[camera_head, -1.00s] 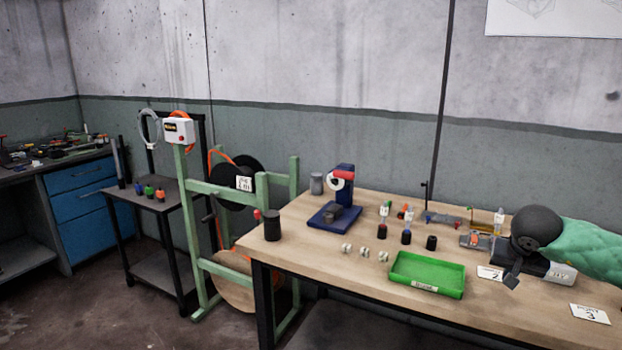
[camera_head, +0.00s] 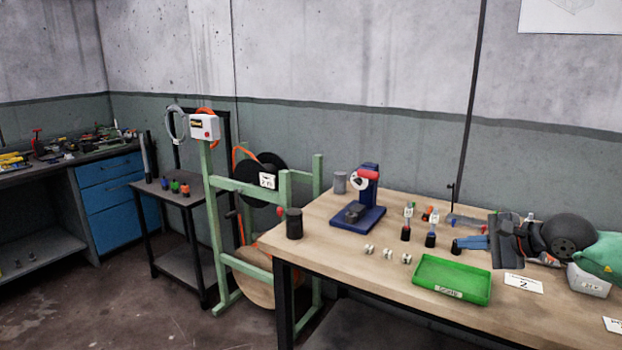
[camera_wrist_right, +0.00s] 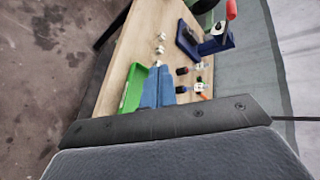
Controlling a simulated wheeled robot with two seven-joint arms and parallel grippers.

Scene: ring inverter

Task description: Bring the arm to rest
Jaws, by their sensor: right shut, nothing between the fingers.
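My right arm, with its green sleeve (camera_head: 606,258) and dark grey joints, comes in from the right in the head view. Its right gripper (camera_head: 462,244) points left over the back right of the workbench, with blue fingers together and nothing between them. In the right wrist view the blue fingers (camera_wrist_right: 158,72) also lie side by side, shut and empty, beside the green tray in the picture. The gripper covers part of the small items at the back of the bench. My left gripper is in neither view.
The wooden workbench (camera_head: 330,235) carries a green tray (camera_head: 452,281), a blue press with a red handle (camera_head: 366,174), a dark cylinder (camera_head: 294,223), small white pieces and dark-handled tools. A green spool frame (camera_head: 213,225) stands to the left. The bench's front left is clear.

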